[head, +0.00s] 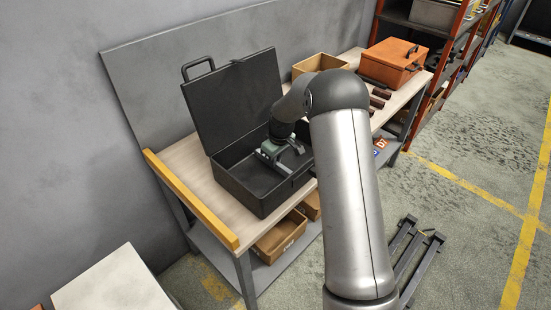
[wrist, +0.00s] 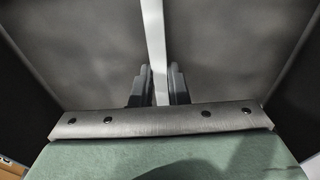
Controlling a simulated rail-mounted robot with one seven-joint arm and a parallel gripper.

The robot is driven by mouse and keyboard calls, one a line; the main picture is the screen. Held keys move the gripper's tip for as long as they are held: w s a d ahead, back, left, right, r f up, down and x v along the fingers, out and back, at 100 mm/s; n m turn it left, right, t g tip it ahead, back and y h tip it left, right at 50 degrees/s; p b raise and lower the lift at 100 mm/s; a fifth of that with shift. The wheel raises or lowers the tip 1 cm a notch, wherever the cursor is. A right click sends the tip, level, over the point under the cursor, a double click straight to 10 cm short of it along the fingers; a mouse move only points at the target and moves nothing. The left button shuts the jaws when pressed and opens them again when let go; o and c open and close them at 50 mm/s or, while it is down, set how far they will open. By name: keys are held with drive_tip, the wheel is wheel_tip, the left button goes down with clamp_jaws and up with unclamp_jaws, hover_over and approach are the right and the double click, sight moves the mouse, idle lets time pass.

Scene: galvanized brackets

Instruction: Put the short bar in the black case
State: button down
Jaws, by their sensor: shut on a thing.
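The black case (head: 262,199) stands open on the workbench, its lid (head: 232,98) raised at the back. My gripper (head: 272,156) is down inside the case, low over its floor. In the wrist view, its two dark fingers (wrist: 159,86) are shut on the short bar (wrist: 153,35), a pale narrow strip that runs up between them. The dark case floor lies behind the bar, with side walls at both picture edges. I cannot tell whether the bar touches the floor. My wrist partly hides the case interior in the head view.
An orange toolbox (head: 392,62) and an open cardboard box (head: 318,65) stand farther along the bench. A yellow rail (head: 190,199) edges the bench's near end. Cardboard boxes (head: 279,238) sit on the lower shelf. A dark metal frame (head: 410,258) stands on the floor at right.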

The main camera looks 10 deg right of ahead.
sight(279, 164)
drive_tip(key=c, duration=1.8)
unclamp_jaws()
drive_tip(key=shift+f, duration=0.15)
drive_tip(key=o, duration=0.4)
wheel_tip(279, 164, up, 12)
drive_tip(key=s+d+b, duration=0.1)
drive_tip(key=b, duration=0.1)
drive_tip(key=s+a+r+m, duration=0.1)
drive_tip(key=s+r+m, duration=0.35)
drive_tip(key=s, duration=1.15)
drive_tip(key=s+m+g+h, duration=0.1)
drive_tip(key=s+m, duration=0.1)
drive_tip(key=s, duration=2)
drive_tip(key=shift+f, duration=0.15)
